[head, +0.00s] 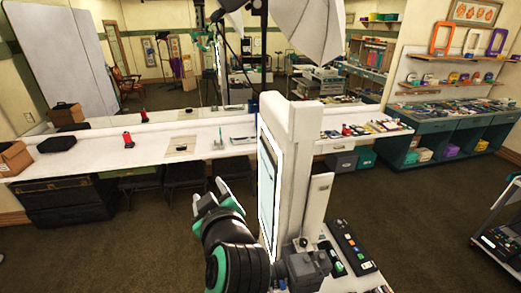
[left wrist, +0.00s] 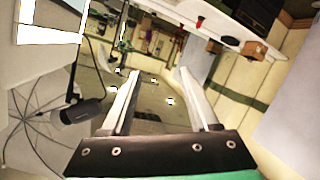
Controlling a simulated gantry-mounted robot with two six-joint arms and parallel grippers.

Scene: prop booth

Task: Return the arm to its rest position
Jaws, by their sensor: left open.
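My left gripper (head: 211,192) points up and away from me near the middle of the head view, above the dark floor and in front of the white counter (head: 95,158). In the left wrist view its two pale fingers (left wrist: 158,74) stand apart with nothing between them. The gripper is open and empty, and I see it touching nothing. My right gripper does not show in either view.
A white upright unit with a lit screen (head: 269,195) stands close to the right of my left gripper. A control panel (head: 347,247) lies at its foot. A photo umbrella (head: 300,28) hangs above. Dark floor (head: 120,245) is open to the left.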

